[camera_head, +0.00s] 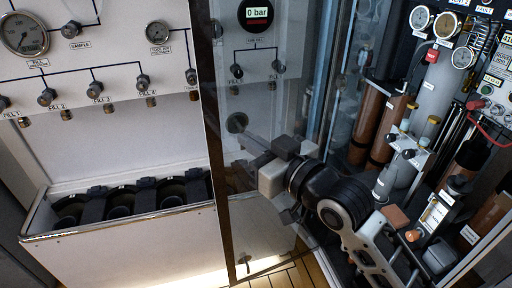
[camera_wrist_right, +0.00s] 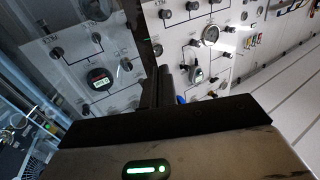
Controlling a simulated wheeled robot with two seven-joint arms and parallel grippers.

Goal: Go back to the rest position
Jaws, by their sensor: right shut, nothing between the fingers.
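My right gripper (camera_head: 256,146) is in the middle of the head view, its arm coming in from the lower right. It is beside a clear door panel (camera_head: 250,225) with a dark edge; I cannot tell whether it touches the panel. In the right wrist view the two dark fingers of the right gripper (camera_wrist_right: 170,78) are together, with nothing between them. My left gripper is not in view.
A white fill panel (camera_head: 110,120) with gauges and knobs stands on the left, above a trough (camera_head: 120,225) with several dark round wells. A cabinet of brown cylinders (camera_head: 388,130), gauges and hoses crowds the right. Wooden floor (camera_head: 290,275) shows below.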

